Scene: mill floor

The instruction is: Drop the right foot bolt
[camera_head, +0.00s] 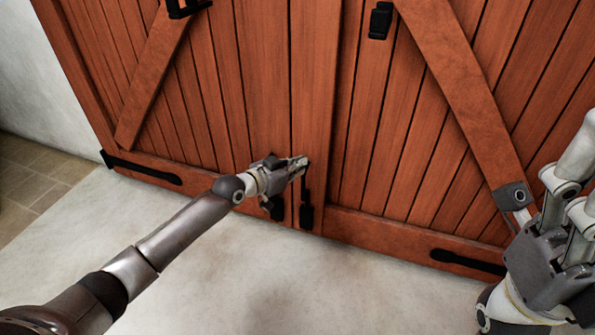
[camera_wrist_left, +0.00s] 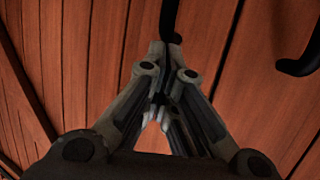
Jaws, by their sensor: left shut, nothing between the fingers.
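The right foot bolt (camera_head: 306,212) is a black upright fitting low on the right-hand wooden door, just right of the seam between the doors. Another black bolt (camera_head: 275,209) sits low on the left door, partly behind my gripper. My left gripper (camera_head: 303,163) is shut and empty, its tips at the upper end of the right bolt. In the left wrist view the shut fingertips (camera_wrist_left: 165,48) are by the end of a black rod (camera_wrist_left: 168,15); I cannot tell whether they touch. My right gripper (camera_head: 545,255) is at the right edge, cut off, its fingers unclear.
The brown plank doors (camera_head: 370,130) fill the space ahead. Black hinge straps (camera_head: 145,168) and (camera_head: 465,262) lie near their bottom edges. A black latch piece (camera_head: 380,20) is high on the right door. The pale floor (camera_head: 300,285) before the doors is clear.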

